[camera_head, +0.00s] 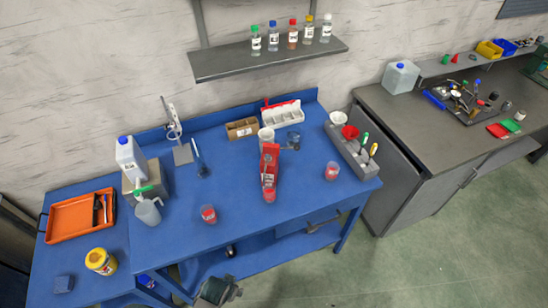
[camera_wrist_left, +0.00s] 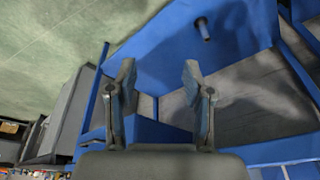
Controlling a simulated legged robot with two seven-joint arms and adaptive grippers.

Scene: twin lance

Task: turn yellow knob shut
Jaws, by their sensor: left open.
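I cannot make out a yellow knob in either view. My left gripper (camera_wrist_left: 157,80) shows in the left wrist view with its two fingers spread apart and nothing between them. Beyond the fingers is blue table framing (camera_wrist_left: 165,45), with a short dark peg-like part (camera_wrist_left: 203,28) on it. I cannot tell what that part is. In the head view I cannot clearly pick out my left gripper, and my right gripper is not in view.
A blue workbench (camera_head: 240,225) carries an orange tray (camera_head: 70,218), a yellow-lidded jar (camera_head: 100,262), a white canister (camera_head: 130,155), a red device (camera_head: 269,165) and a grey tool rack (camera_head: 350,155). A grey-green object (camera_head: 218,290) shows at the bottom edge. Open floor lies at right.

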